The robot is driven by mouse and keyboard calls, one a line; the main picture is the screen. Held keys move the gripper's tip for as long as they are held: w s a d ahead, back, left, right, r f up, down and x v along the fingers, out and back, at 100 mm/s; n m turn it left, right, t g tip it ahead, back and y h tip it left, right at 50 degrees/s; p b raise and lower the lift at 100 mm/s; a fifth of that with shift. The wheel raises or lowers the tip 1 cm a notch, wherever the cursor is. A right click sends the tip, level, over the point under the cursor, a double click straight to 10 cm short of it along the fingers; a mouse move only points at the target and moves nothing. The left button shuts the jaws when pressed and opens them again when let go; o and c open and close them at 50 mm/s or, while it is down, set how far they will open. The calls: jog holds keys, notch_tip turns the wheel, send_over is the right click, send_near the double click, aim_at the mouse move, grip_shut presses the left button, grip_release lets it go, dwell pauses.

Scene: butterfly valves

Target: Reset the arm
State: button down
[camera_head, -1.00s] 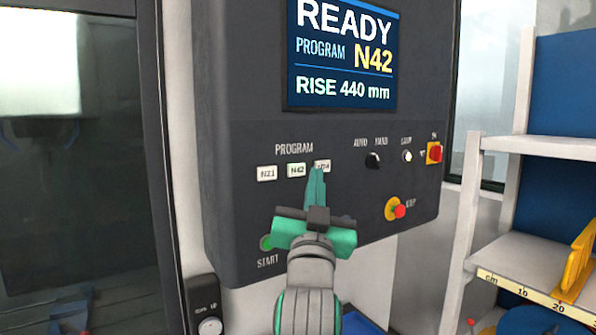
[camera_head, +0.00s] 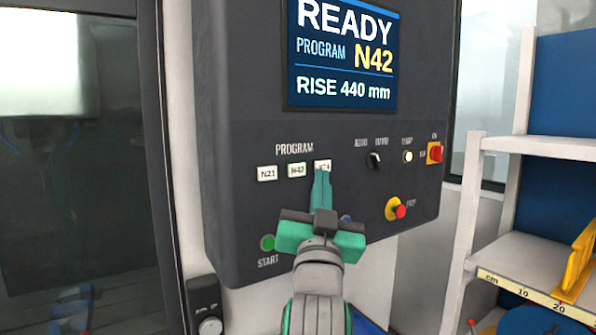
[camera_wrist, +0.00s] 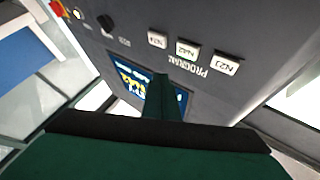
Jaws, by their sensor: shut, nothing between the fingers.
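My gripper (camera_head: 321,180) is green, with its fingers shut together and empty. In the head view it stands in front of the dark control panel (camera_head: 230,90), its tips just below the third program button (camera_head: 322,165), whose label is partly covered. I cannot tell whether the tips touch the panel. In the wrist view the shut fingers (camera_wrist: 162,88) point at the panel, and the program buttons (camera_wrist: 187,48) show beyond them, upside down. The screen (camera_head: 345,52) reads READY, PROGRAM N42, RISE 440 mm.
A green START button (camera_head: 267,243) is left of my gripper. A red stop button on yellow (camera_head: 399,210), a dark knob (camera_head: 375,160) and a red switch (camera_head: 435,153) are to the right. A white shelf (camera_head: 530,265) stands at the right, a dark machine door (camera_head: 75,200) at the left.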

notch_tip(320, 180, down, 36)
jog(key=s+n+g, duration=0.1)
jog(key=s+g, duration=0.2)
jog(key=s+f+n+g, duration=0.1)
jog(key=s+f+g, duration=0.1)
jog(key=s+f, duration=1.3)
jog(key=s+f+g, duration=0.1)
jog(key=s+f, duration=0.2)
jog(key=s, duration=0.6)
jog(key=s+f+g, duration=0.1)
jog(key=s+f, duration=0.3)
jog(key=s, duration=0.5)
jog(key=s+f+n+g, duration=0.1)
jog(key=s+f, duration=0.3)
jog(key=s, duration=0.5)
jog(key=shift+s+a+y, duration=0.15)
jog(key=shift+s+y, duration=0.2)
jog(key=shift+y, duration=0.05)
